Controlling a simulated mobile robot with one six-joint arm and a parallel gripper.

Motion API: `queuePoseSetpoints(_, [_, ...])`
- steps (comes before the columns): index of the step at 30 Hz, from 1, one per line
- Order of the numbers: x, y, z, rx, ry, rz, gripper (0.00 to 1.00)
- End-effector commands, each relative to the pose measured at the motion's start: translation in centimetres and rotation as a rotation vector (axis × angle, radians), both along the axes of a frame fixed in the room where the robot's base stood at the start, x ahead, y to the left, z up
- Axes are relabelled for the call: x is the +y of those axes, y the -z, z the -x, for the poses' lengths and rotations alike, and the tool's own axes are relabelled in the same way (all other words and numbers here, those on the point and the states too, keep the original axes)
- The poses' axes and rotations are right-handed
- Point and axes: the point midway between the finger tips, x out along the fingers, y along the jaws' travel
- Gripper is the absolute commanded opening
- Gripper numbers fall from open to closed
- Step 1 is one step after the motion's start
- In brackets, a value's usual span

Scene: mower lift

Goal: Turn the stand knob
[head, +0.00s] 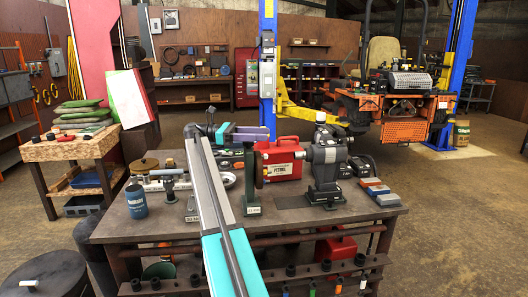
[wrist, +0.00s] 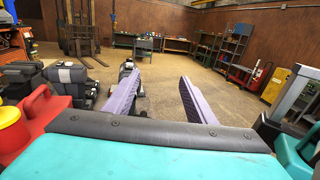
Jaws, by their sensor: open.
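A dark green stand (head: 249,180) with a small label at its foot rises from the workbench, just right of my arm. No separate knob on it can be made out; its top is close to my gripper in the picture. My gripper (head: 262,133) is above the back of the bench, with its purple fingers pointing right. Neither the stand nor a knob can be made out in the wrist view.
The workbench (head: 150,228) also holds a red petrol can (head: 283,160), a bench grinder (head: 327,165), a blue can (head: 136,201) and colored blocks (head: 377,190). The petrol can (wrist: 35,120) is close at left in the wrist view. Open floor lies behind the bench.

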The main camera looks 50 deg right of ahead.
Motion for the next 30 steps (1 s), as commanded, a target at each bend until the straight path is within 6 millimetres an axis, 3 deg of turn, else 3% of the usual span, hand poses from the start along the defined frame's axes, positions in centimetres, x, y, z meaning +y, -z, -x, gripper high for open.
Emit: queuePoseSetpoints(30, [3.0, 0.0, 3.4, -0.001, 0.001, 0.001, 0.51])
